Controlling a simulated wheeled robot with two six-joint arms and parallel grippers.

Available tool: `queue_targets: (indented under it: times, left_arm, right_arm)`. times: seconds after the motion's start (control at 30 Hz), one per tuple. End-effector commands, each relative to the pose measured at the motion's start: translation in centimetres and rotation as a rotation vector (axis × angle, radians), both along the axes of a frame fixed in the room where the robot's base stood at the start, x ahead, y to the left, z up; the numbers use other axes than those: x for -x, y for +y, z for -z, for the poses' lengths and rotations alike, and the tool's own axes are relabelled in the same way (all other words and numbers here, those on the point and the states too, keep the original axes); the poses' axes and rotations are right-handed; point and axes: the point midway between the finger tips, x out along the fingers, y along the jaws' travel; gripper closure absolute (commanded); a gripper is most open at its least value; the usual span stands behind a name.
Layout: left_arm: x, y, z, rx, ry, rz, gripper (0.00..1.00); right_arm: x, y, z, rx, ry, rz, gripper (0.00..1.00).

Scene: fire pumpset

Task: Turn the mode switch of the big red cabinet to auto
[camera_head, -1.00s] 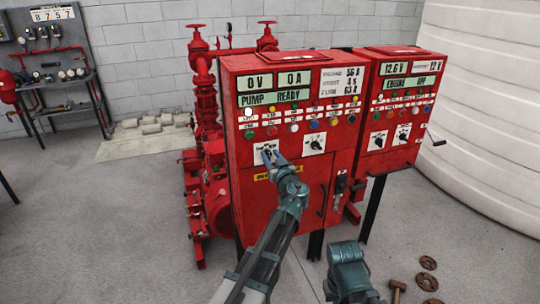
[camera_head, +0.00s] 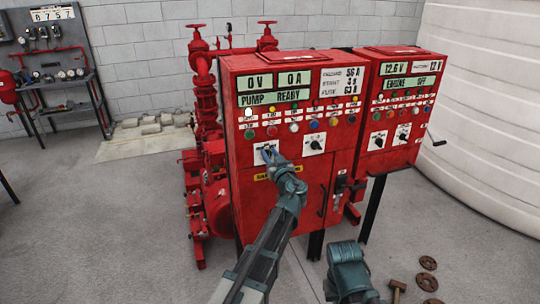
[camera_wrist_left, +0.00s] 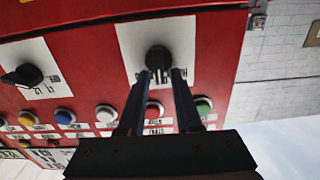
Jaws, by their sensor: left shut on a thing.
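The big red cabinet (camera_head: 247,205) stands in the middle of the head view, its display reading PUMP READY. Two black rotary knobs on white plates sit below its rows of buttons. My left gripper (camera_head: 267,154) is at the left knob, and its fingers hide most of that plate. In the left wrist view the two fingers (camera_wrist_left: 158,80) are shut on the left black knob (camera_wrist_left: 159,58). The knob's exact pointing is hard to read. The other knob (camera_head: 315,144) is free, and it also shows in the left wrist view (camera_wrist_left: 22,76). My right gripper (camera_head: 349,272) is low in the head view, its fingertips unclear.
A smaller red cabinet (camera_head: 397,115) stands right of the big one, with its own knobs. Red pump piping (camera_head: 206,100) is behind on the left. A white tank (camera_head: 490,110) fills the right side. Rusty rings (camera_head: 427,263) and a hammer (camera_head: 397,288) lie on the floor.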

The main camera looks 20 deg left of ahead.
Motion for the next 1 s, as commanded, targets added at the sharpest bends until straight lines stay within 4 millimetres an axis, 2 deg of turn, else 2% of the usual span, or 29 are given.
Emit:
queue_targets:
  times: [0.27, 1.0]
  left_arm:
    - [-0.1, -0.21, 0.06, -0.098, 0.067, 0.0, 1.0]
    - [-0.56, -0.98, 0.5, -0.561, 0.38, 0.001, 1.0]
  right_arm:
    - [0.0, 0.0, 0.05, 0.0, 0.0, 0.0, 1.0]
    - [0.0, 0.01, 0.46, 0.0, 0.0, 0.0, 1.0]
